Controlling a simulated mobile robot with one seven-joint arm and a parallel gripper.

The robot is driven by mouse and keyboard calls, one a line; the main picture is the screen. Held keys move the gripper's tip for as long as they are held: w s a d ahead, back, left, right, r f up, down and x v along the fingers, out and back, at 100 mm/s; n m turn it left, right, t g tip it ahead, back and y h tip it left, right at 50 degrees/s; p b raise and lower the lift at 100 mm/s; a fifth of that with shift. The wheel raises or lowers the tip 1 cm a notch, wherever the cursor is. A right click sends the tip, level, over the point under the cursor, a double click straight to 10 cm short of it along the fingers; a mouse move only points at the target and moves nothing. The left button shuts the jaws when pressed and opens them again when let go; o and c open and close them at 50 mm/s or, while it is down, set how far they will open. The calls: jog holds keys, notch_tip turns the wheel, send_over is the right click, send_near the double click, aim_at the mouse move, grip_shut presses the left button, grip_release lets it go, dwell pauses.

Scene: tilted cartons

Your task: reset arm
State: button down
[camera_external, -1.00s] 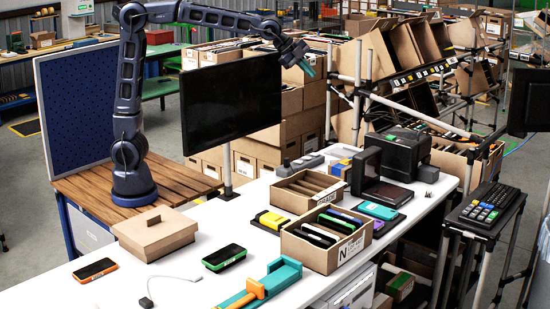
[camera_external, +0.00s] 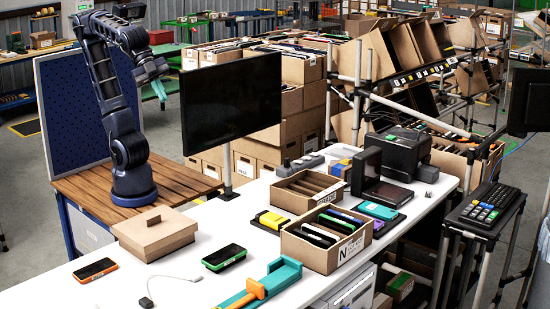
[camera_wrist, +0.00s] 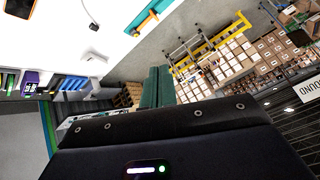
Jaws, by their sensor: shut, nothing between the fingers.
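My arm (camera_external: 112,100) stands on the wooden table and is folded upward, with its upper links bent over near the blue perforated panel. My gripper (camera_external: 160,94) hangs in the air to the left of the black monitor, above the table's back area, its teal fingers together and empty. In the wrist view the teal fingers (camera_wrist: 157,88) show side by side with nothing between them. No object is in contact with my gripper.
The black monitor (camera_external: 232,108) stands close to the right of my gripper. The blue panel (camera_external: 70,110) is behind my arm. On the white table (camera_external: 190,275) are a lidded carton (camera_external: 155,235), an open carton (camera_external: 325,262), phones (camera_external: 224,257) and a teal-orange tool (camera_external: 275,280).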

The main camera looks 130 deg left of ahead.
jog(key=s+a+f+n+g, duration=0.2)
jog(key=s+a+f, duration=0.4)
jog(key=s+f, duration=0.2)
jog(key=s+a+f+n+g, duration=0.1)
jog(key=s+a+f+n, duration=0.2)
jog(key=s+a+f, duration=0.3)
jog(key=s+f, duration=0.1)
jog(key=s, duration=0.3)
jog(key=shift+a+f+n+g, duration=0.3)
jog(key=shift+f+g, duration=0.1)
jog(key=shift+s, duration=0.1)
